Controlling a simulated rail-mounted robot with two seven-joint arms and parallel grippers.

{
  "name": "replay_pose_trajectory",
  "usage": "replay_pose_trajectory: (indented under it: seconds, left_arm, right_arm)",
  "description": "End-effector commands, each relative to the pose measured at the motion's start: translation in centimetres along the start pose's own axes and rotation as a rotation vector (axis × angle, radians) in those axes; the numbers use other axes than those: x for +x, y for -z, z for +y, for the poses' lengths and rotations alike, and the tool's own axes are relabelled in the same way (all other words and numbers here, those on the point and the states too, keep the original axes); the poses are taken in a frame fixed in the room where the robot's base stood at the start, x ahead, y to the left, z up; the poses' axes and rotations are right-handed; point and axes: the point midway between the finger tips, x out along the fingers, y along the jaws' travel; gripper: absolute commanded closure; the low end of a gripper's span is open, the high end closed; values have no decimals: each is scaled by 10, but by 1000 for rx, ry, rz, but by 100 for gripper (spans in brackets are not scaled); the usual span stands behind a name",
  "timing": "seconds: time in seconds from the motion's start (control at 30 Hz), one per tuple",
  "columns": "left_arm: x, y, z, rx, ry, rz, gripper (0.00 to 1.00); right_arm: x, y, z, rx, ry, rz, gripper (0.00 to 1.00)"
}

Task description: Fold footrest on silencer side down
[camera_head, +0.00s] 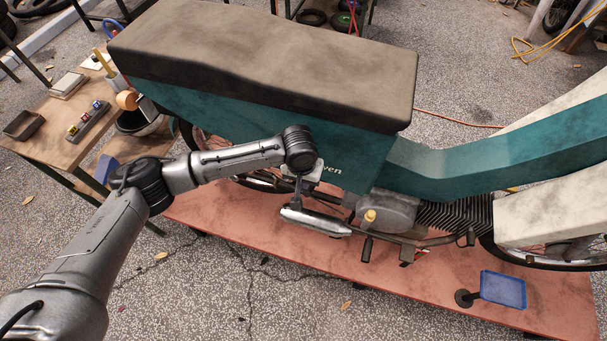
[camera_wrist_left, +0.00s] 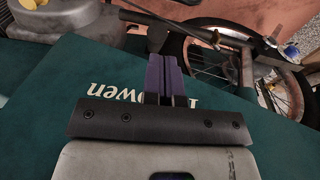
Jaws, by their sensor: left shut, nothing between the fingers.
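The moped's teal side panel (camera_head: 270,130) faces me, with the silver silencer (camera_head: 318,222) low beneath it. A short dark peg (camera_head: 367,249), which may be the footrest, stands near the silencer's right end; I cannot tell its fold angle surely. My left gripper (camera_head: 297,203) points down beside the panel, just above the silencer, left of that peg. In the left wrist view its purple fingers (camera_wrist_left: 165,80) are together and empty, in front of the panel (camera_wrist_left: 60,95) with upside-down lettering. A dark bar (camera_wrist_left: 170,28) lies beyond the fingertips; I cannot tell its contact with them. My right gripper is not in view.
The moped stands on a red platform (camera_head: 250,229). A yellow-topped cap (camera_head: 370,215) and a pedal-like lever (camera_head: 468,238) are to the right of the gripper. A blue tray (camera_head: 503,290) stands at front right. A wooden bench (camera_head: 40,145) is at left.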

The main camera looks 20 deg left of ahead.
Motion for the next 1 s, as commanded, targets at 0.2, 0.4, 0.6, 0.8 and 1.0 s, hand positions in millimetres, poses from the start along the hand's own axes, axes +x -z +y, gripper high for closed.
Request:
replay_pose_trajectory:
  seconds: [0.2, 0.4, 0.6, 0.8, 1.0]
  left_arm:
    - [16, 0, 0, 0, -1, 0, 100]
    - [18, 0, 0, 0, -1, 1, 100]
    - [18, 0, 0, 0, -1, 1, 100]
    - [15, -1, -1, -2, -1, 8, 100]
    - [13, -5, -6, -10, 0, 35, 100]
  right_arm:
    - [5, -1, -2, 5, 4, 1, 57]
    - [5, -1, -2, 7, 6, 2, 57]
    - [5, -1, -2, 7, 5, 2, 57]
    - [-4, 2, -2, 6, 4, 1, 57]
    - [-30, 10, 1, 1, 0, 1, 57]
